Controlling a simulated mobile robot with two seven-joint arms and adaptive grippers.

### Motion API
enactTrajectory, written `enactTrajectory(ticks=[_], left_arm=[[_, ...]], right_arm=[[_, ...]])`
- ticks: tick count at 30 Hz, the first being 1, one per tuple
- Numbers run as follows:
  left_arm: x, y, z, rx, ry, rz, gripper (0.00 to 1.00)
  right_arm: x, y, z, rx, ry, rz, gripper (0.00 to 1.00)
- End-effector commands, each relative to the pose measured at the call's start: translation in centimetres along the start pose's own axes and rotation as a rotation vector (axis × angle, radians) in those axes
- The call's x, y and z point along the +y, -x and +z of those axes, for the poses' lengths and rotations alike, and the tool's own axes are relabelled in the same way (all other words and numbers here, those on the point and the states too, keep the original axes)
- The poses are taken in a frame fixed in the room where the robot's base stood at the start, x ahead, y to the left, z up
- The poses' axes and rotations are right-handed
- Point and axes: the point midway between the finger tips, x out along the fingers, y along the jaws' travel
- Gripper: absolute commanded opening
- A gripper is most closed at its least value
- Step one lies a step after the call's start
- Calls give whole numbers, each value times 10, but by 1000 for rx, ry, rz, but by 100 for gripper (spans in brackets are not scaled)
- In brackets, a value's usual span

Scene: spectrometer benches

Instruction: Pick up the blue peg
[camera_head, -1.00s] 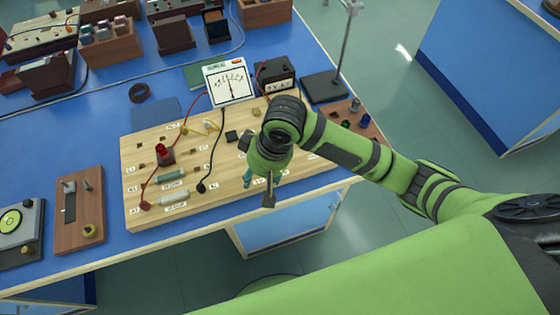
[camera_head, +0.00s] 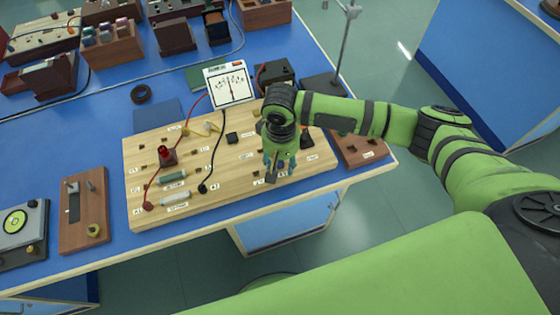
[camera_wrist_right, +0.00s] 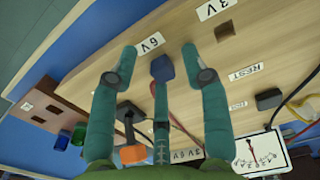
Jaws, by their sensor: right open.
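In the wrist view a dark blue peg (camera_wrist_right: 162,68) stands in the pale wooden board (camera_wrist_right: 240,62) beside the "6V" label. My right gripper (camera_wrist_right: 160,52) is open, with one teal finger on each side of this peg. I cannot tell whether the fingers touch it. In the head view my right gripper (camera_head: 277,166) points down over the right part of the board (camera_head: 230,195), and it hides the peg there. My left gripper is not in view.
A brown rack (camera_wrist_right: 42,108) with a green and a blue piece stands beside the board. A meter (camera_head: 230,85) and a black box (camera_head: 275,70) are behind it. Red and black leads cross the board. The bench's front edge (camera_head: 190,232) is close.

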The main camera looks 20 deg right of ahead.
Motion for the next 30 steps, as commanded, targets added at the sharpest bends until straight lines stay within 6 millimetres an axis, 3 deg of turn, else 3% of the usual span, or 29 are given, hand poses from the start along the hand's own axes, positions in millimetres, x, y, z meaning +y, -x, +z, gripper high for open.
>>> enactTrajectory(ticks=[7, 10, 11, 23, 30], left_arm=[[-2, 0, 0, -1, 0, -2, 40], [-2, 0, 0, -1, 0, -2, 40], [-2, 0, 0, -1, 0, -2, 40], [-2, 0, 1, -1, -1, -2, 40], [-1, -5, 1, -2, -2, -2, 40]], right_arm=[[0, -2, 0, 1, 1, -1, 47], [0, -2, 0, 1, 1, -1, 7], [0, -2, 0, 1, 1, -1, 1], [0, -1, 0, 0, 1, -1, 0], [-1, 18, -1, 4, 1, -3, 0]])
